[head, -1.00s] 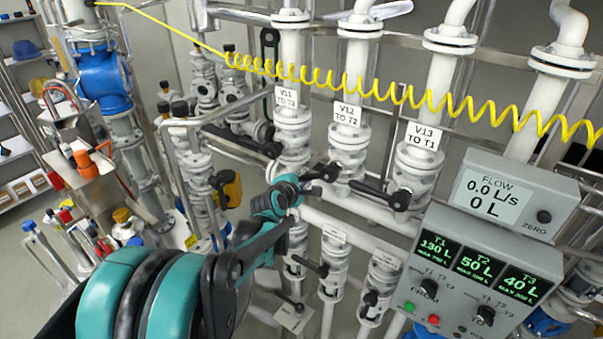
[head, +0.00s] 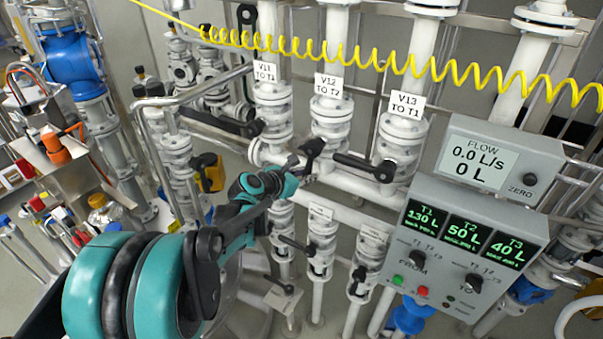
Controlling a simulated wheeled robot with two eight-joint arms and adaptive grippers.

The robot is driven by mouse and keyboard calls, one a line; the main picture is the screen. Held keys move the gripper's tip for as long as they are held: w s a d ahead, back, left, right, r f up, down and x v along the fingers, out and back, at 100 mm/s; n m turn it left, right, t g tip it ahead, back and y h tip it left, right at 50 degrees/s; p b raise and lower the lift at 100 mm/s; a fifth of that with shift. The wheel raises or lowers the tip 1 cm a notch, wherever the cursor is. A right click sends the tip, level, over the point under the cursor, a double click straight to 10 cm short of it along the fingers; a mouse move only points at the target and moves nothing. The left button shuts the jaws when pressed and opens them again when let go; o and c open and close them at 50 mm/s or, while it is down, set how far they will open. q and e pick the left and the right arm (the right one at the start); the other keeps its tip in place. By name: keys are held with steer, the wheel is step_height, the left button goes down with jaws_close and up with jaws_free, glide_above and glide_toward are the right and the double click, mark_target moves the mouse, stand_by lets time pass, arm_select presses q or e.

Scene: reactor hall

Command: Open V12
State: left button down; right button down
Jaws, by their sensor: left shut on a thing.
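The V12 valve (head: 332,116) is white, on a vertical pipe with a label (head: 331,85) reading "V12 TO T2". Its black lever handle (head: 314,148) points down and toward me, at an angle to the neighbouring V13 handle (head: 358,164), which lies nearly level to the left. My left gripper (head: 299,171) reaches in from the left and is shut on the V12 handle near its free end. The fingers partly hide the handle. My right gripper is out of view.
The V11 valve (head: 272,112) and its handle (head: 238,126) are at left. The V13 valve (head: 401,140) is at right. A control box (head: 462,245) shows tank volumes; the flow display (head: 475,165) reads 0.0 L/s. A yellow coiled hose (head: 400,62) crosses above.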

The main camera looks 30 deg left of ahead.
arm_select(q)
steer(key=shift+s+d+f+n+h, duration=0.1)
steer(key=shift+d+n+h, duration=0.15)
steer(key=shift+d, duration=0.2)
steer(key=shift+s+d+f+n+h, duration=0.15)
steer(key=shift+d+n, duration=0.1)
steer(key=shift+d, duration=0.15)
steer(key=shift+w, duration=0.1)
steer(key=c, duration=1.4)
jaws_free()
steer(key=shift+r, duration=0.1)
steer(key=v, duration=1.2)
